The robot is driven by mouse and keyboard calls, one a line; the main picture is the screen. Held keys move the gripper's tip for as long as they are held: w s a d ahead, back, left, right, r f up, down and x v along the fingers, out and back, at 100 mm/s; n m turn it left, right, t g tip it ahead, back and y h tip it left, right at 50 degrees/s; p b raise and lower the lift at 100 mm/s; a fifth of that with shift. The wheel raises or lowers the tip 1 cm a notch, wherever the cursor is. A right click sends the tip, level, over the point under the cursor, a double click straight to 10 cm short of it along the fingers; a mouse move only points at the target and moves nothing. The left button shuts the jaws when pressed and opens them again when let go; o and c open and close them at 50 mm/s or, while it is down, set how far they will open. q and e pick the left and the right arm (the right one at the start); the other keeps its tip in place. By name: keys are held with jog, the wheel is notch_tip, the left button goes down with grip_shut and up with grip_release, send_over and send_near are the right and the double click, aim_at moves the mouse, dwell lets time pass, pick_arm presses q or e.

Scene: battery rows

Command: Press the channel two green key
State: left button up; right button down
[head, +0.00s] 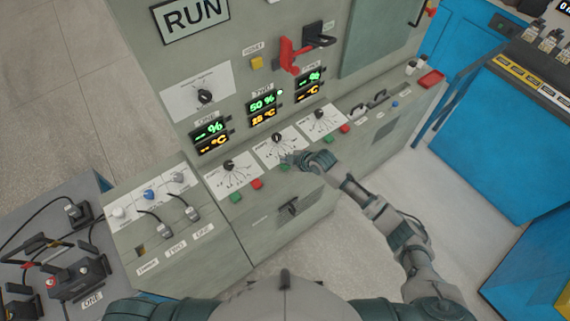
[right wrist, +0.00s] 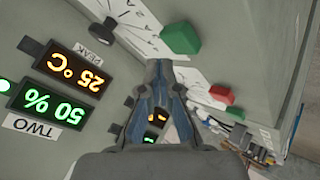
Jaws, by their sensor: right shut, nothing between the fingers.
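The channel two green key (head: 284,167) sits on the sloped console below the channel two dial (head: 277,138). In the right wrist view the green key (right wrist: 180,38) is a raised green block near the top, just beyond my fingertips. My right gripper (head: 287,157) is shut and empty, its tips just above the green key in the head view. In the right wrist view its closed fingers (right wrist: 164,66) point towards the key's side of the panel. I cannot tell whether they touch it. A red key (right wrist: 222,94) lies to the right. My left gripper is out of view.
Channel one's green key (head: 236,197) and red key (head: 257,184) lie to the left. Channel three's green key (head: 328,140) and red key (head: 345,128) lie to the right. The channel two display (head: 262,105) reads 50 %. A latch handle (head: 289,208) projects from the front below.

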aim_at(286, 166)
jog(key=shift+r+p, duration=1.95)
jog(key=shift+r, duration=0.45)
jog(key=shift+f, duration=0.1)
